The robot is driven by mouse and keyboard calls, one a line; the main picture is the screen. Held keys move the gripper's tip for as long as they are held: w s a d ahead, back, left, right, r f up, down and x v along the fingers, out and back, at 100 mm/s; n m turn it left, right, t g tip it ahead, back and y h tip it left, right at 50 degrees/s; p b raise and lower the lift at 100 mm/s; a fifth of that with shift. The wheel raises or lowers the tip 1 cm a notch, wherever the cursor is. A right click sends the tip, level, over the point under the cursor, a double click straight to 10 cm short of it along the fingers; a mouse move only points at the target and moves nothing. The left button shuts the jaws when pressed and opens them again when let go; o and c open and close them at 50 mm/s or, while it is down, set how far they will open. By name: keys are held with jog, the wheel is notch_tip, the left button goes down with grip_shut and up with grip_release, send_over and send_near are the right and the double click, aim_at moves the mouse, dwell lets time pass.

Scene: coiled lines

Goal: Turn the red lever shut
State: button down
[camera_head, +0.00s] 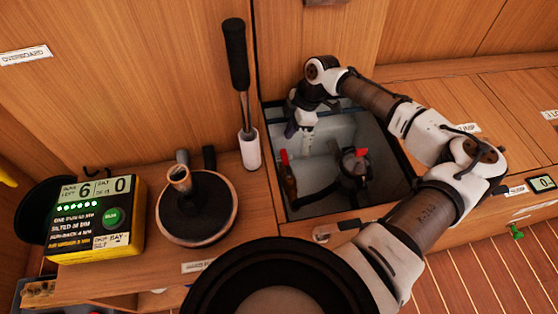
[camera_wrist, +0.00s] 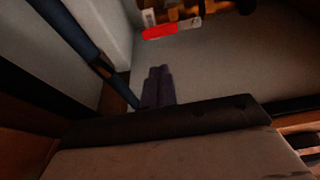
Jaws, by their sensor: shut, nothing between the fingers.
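The red lever (camera_head: 284,157) sits on a brownish fitting (camera_head: 289,183) in the left part of an open recessed bin. In the wrist view the red lever (camera_wrist: 173,29) lies near the top, with a pale label beside it and brass-coloured parts to its right. My gripper (camera_head: 291,130) reaches into the bin from behind, above the lever in the head picture. In the wrist view my gripper (camera_wrist: 160,72) has its two dark fingers together and empty. A clear gap shows between the fingertips and the lever. Whether the lever is open or shut I cannot tell.
A dark round fitting with a red part (camera_head: 353,165) and a black hose stand right of the lever. The bin wall (camera_head: 385,140) encloses them. A black-handled tool (camera_head: 240,90), a round lidded item (camera_head: 198,207) and a yellow display box (camera_head: 95,217) stand to the left.

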aim_at(286, 163)
jog(key=b+x, duration=0.4)
jog(key=x, duration=0.6)
jog(key=shift+f+b, duration=0.4)
jog(key=shift+f, duration=0.05)
jog(key=shift+w+a+r+p, duration=0.1)
jog(key=shift+a+p, duration=0.1)
jog(key=shift+p, duration=0.2)
